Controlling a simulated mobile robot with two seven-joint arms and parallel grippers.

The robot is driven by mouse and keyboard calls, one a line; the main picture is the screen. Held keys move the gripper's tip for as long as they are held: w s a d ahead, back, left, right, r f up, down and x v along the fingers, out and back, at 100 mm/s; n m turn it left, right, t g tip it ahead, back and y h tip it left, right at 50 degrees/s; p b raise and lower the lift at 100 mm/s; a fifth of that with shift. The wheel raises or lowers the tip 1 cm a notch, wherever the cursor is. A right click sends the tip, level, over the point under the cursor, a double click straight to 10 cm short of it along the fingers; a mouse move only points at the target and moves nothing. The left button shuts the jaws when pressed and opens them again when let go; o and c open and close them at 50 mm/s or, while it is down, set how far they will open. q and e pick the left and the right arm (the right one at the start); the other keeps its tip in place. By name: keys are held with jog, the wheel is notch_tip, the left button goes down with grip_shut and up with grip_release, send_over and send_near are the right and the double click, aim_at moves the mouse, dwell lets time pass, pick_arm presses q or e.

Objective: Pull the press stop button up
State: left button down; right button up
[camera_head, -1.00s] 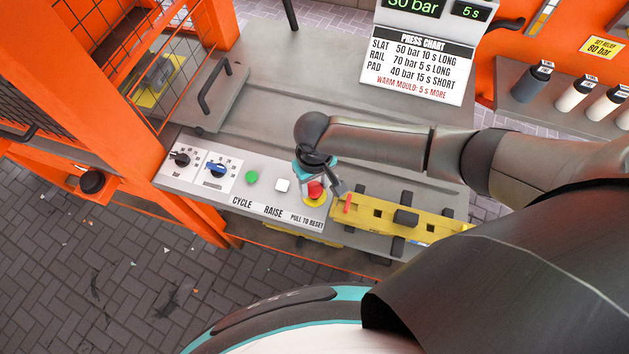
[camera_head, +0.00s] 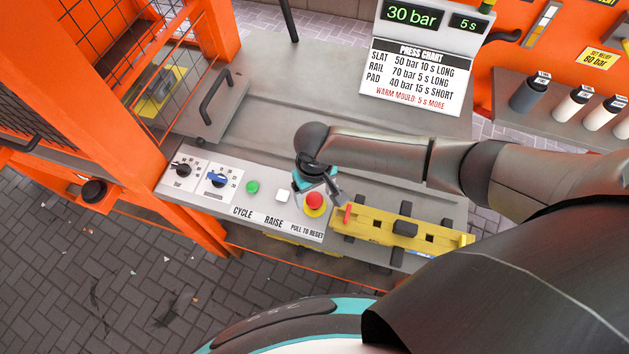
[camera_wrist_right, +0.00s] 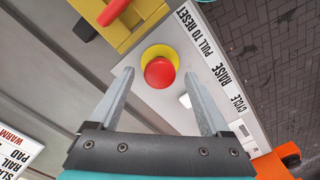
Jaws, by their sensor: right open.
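The press stop button (camera_head: 314,201) is a red mushroom head on a yellow round base, on the grey control panel above the words PULL TO RESET. It also shows in the right wrist view (camera_wrist_right: 160,73), beyond the fingertips and between their lines. My right gripper (camera_head: 325,192) is just behind the button in the head view. In the wrist view its two fingers (camera_wrist_right: 160,80) are spread wide with nothing between them, and no contact with the button shows. How far the button stands out is hard to tell. My left gripper is not in view.
A white button (camera_head: 283,196), a green button (camera_head: 252,187) and two knobs lie left along the panel. A yellow mould (camera_head: 385,226) with a red handle (camera_head: 348,213) sits close to the right. The press chart (camera_head: 418,75) stands behind. An orange frame rises at left.

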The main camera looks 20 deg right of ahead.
aim_at(315, 198)
notch_tip(315, 198, up, 15)
jog(key=p, duration=0.2)
jog(key=shift+p, duration=0.35)
